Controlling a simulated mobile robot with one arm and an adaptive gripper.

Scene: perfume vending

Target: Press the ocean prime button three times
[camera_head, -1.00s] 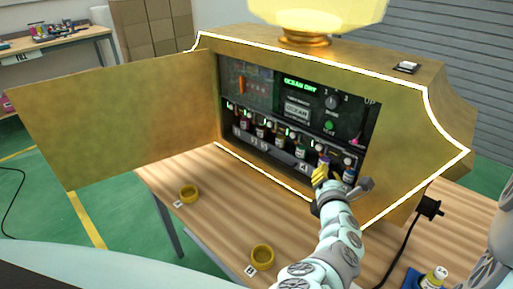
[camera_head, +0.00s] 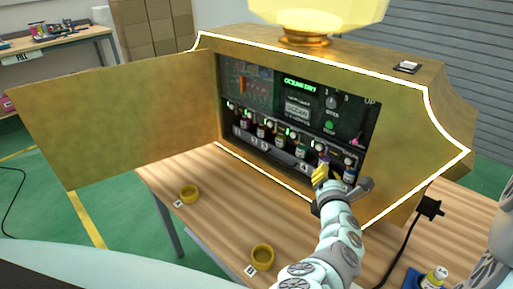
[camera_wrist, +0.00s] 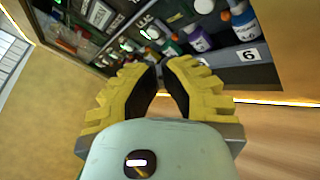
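The gold vending machine (camera_head: 400,110) has its front door open, showing a dark panel. A green-lit display (camera_head: 300,84) reads "OCEAN DRY". Below it are a light label plate (camera_head: 297,108) reading "OCEAN", a knob (camera_head: 331,102) and a round green button (camera_head: 328,127). A row of small round buttons runs above the bottles; I cannot tell which is the ocean prime button. My gripper (camera_head: 319,172) is in front of the right end of the bottle row. In the wrist view, its yellow fingertips (camera_wrist: 160,67) meet with nothing between them, pointing toward the bottles; contact cannot be told.
A purple bottle (camera_wrist: 198,40) and a blue-white bottle (camera_wrist: 243,22) stand by the "6" tag (camera_wrist: 250,55). A black cable (camera_head: 405,245) hangs at right.

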